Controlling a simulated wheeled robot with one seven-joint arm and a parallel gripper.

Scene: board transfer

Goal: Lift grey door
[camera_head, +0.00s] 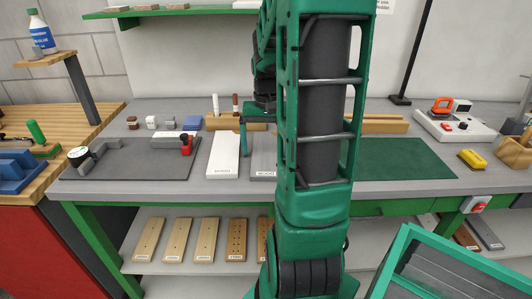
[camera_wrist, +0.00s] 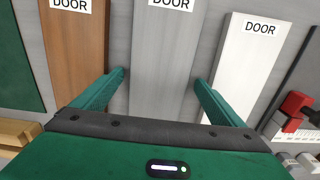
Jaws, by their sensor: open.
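The grey door (camera_wrist: 165,65) is a flat grey panel with a white DOOR label. It lies between the two fingers of my gripper (camera_wrist: 161,76) in the wrist view. The fingers are open, one over each long side, with a gap to the panel on at least the right. I cannot tell their exact height. In the head view the grey door (camera_head: 263,160) lies on the bench, partly hidden by my arm, and one green finger shows at its left edge.
A white door (camera_wrist: 238,75) lies right of the grey one and a brown door (camera_wrist: 78,50) lies left in the wrist view. A dark grey mat (camera_head: 130,165) and a green mat (camera_head: 405,158) lie on the bench. A green-framed box (camera_head: 400,245) stands front right.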

